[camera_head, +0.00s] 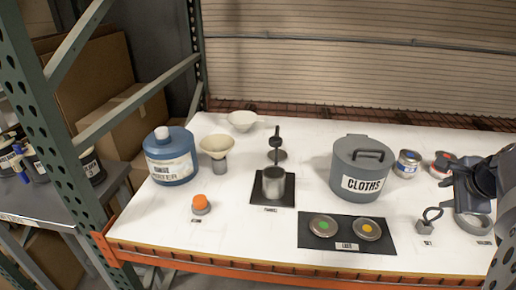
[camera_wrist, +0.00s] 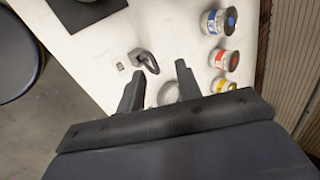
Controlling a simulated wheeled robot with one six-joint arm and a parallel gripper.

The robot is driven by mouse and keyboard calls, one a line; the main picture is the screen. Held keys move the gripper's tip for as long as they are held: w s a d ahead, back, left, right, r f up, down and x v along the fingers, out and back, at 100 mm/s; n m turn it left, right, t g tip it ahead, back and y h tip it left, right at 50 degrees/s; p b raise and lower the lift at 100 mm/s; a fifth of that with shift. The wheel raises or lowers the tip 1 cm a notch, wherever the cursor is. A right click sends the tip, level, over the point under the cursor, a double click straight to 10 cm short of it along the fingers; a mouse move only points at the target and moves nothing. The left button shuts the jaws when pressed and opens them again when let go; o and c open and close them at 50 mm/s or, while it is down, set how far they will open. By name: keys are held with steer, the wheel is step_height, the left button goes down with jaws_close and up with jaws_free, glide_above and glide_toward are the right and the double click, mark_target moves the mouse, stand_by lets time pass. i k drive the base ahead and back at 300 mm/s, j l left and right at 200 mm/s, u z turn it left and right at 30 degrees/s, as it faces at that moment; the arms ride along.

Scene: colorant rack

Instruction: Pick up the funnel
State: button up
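The cream funnel (camera_head: 217,147) stands upright, wide mouth up, in a grey cylindrical holder at the left of the white table in the head view. It is just right of a blue jug (camera_head: 171,155). My gripper (camera_head: 472,186) is at the far right of the table, far from the funnel. In the wrist view, the two fingers of my gripper (camera_wrist: 159,80) are spread apart with nothing held between them. The funnel is not in the wrist view.
A white bowl (camera_head: 242,120) is behind the funnel. Small cans (camera_wrist: 214,21) and a grey ring (camera_wrist: 169,93) are near my gripper. A green rack post (camera_head: 48,130) stands left.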

mark_target(217, 146)
steer(key=i+j, duration=0.1)
steer(key=j, duration=0.35)
steer(key=j+u, duration=0.15)
steer(key=j, duration=0.3)
steer(key=i+j, duration=0.15)
steer(key=j, duration=0.25)
steer(key=i+j+u, duration=0.1)
steer(key=j, duration=0.35)
steer(key=i+j+u, duration=0.1)
steer(key=j, duration=0.3)
steer(key=i+j, duration=0.2)
